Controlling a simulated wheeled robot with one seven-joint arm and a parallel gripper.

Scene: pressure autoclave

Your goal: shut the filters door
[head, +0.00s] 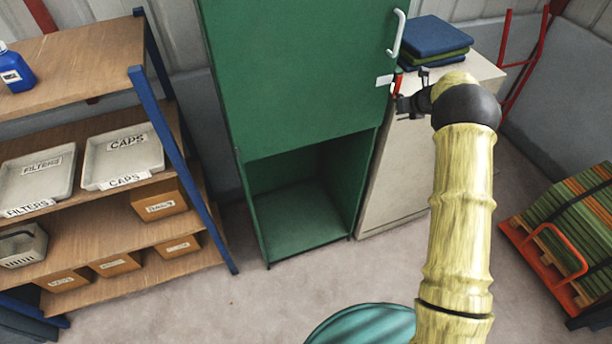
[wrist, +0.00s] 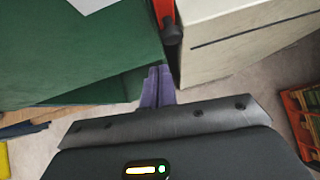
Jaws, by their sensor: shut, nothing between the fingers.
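A tall green cabinet has a green door panel (head: 295,75) above an open, empty lower compartment (head: 305,200). A white handle (head: 397,38) and a small white label (head: 384,80) are at the panel's right edge. I cannot read the label or tell whether the panel is flush or slightly ajar. My gripper (head: 402,104) is by the panel's right edge, beside a red bar (head: 397,84). In the wrist view my purple fingers (wrist: 157,86) are together and empty, below the red bar's dark end (wrist: 172,34), between the green cabinet (wrist: 85,50) and a beige cabinet (wrist: 240,40).
The beige cabinet (head: 402,170) stands close on the right with folded cloths (head: 434,38) on top. Shelving (head: 75,150) with FILTERS (head: 38,178) and CAPS (head: 122,160) trays is left. A red-framed rack (head: 560,250) is right.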

